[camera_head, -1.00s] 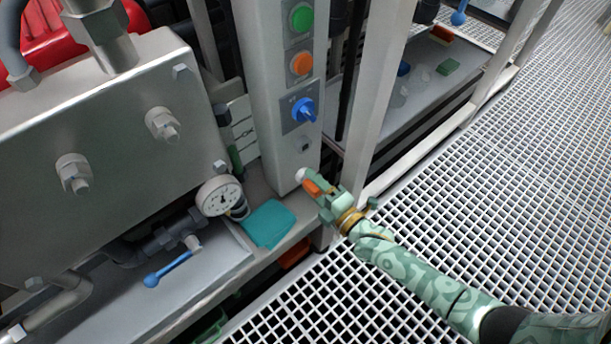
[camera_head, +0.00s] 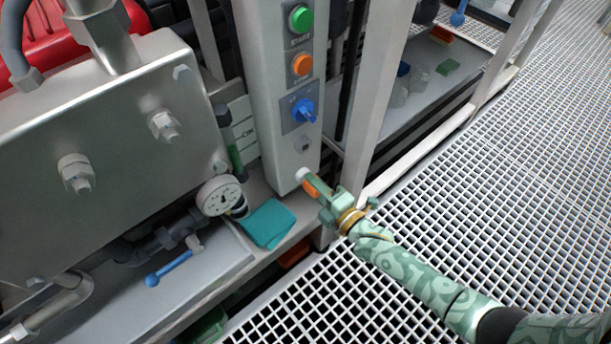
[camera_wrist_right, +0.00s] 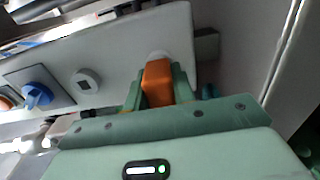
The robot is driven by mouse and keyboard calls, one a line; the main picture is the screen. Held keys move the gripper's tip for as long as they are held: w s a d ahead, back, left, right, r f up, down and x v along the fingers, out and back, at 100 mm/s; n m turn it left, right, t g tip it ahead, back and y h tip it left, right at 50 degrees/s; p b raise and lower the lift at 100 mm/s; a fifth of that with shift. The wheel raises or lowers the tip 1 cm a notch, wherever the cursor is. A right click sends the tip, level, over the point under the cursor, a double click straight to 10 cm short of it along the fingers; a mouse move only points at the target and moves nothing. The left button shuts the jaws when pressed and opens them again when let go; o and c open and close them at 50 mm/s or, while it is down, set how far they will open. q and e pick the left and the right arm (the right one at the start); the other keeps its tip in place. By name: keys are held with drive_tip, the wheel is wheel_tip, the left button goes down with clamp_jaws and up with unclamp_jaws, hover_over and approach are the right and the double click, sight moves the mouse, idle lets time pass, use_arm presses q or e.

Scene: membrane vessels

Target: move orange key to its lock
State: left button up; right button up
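The orange key (camera_head: 311,189) is between the fingers of my right gripper (camera_head: 317,187), low on the front of the grey control column (camera_head: 281,120). In the right wrist view the key's orange body (camera_wrist_right: 158,84) fills the gap between the green fingers (camera_wrist_right: 157,88). Its far end meets a round white fitting (camera_head: 302,174) on the column, which also shows in the wrist view (camera_wrist_right: 157,56). I cannot tell how deep the key sits in it. A small square socket (camera_head: 305,145) lies above on the same face. My left gripper is not in view.
The column carries a green button (camera_head: 301,18), an orange button (camera_head: 302,64) and a blue knob (camera_head: 304,110). A pressure gauge (camera_head: 222,197) and a teal cloth (camera_head: 268,223) lie to the left. Open grating floor (camera_head: 480,210) lies to the right.

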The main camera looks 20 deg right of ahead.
clamp_jaws()
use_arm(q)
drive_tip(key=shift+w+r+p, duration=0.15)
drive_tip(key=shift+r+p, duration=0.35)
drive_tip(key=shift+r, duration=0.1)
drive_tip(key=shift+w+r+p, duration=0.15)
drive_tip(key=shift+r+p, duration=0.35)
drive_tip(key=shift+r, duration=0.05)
use_arm(e)
drive_tip(key=v, duration=0.6)
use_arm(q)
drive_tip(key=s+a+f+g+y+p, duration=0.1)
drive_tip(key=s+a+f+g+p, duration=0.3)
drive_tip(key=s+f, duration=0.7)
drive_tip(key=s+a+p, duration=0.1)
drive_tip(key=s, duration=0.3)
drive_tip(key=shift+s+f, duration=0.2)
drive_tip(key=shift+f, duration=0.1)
use_arm(e)
wheel_tip(320, 180, up, 12)
drive_tip(key=shift+s+d+f, duration=0.15)
drive_tip(key=shift+s+f, duration=0.1)
drive_tip(key=shift+s, duration=0.2)
